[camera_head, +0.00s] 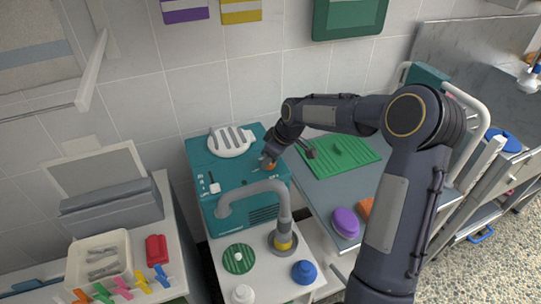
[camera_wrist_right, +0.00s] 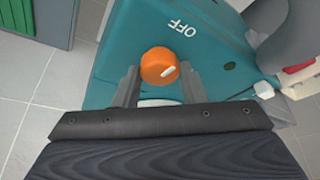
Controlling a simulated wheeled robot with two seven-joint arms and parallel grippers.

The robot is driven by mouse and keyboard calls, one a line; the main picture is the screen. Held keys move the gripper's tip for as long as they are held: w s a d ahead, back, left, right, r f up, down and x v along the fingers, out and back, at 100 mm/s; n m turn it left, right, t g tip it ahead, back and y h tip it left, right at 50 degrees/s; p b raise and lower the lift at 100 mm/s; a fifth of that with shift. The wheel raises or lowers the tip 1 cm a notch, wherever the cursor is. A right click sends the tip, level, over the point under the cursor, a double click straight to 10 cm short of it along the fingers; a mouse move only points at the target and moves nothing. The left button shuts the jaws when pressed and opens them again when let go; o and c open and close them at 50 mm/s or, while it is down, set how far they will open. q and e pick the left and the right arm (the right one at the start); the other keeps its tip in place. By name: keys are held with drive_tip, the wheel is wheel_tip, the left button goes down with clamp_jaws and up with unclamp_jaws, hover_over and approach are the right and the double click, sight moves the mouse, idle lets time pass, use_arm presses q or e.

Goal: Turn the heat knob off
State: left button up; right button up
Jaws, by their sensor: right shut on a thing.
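The teal dryer box (camera_head: 230,180) stands on the counter by the wall, with a white grille on top. The heat knob is orange (camera_wrist_right: 160,64) and sits on the teal panel; a little of it shows in the head view (camera_head: 270,166). A white mark lies on the knob's right side in the wrist view. The printed OFF label (camera_wrist_right: 183,28) is above and right of the knob there. My right gripper (camera_wrist_right: 159,76) is shut on the knob, one finger on each side. In the head view my right gripper (camera_head: 268,160) partly hides the knob. My left gripper does not show.
A grey hose (camera_head: 258,188) with a yellow band arches in front of the box. A white slider (camera_head: 214,188) is on the box's left. A green ribbed mat (camera_head: 320,160) lies right. Purple and blue lids (camera_head: 304,271) are nearby. A clip tray (camera_head: 127,262) stands left.

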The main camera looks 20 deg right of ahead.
drive_tip(key=shift+n, duration=0.7)
drive_tip(key=shift+g, duration=0.3)
drive_tip(key=o, duration=1)
drive_tip(key=v, duration=0.7)
drive_tip(key=shift+s+d+r, duration=0.1)
drive_tip(key=shift+d+r, duration=0.15)
drive_tip(key=shift+r, duration=0.05)
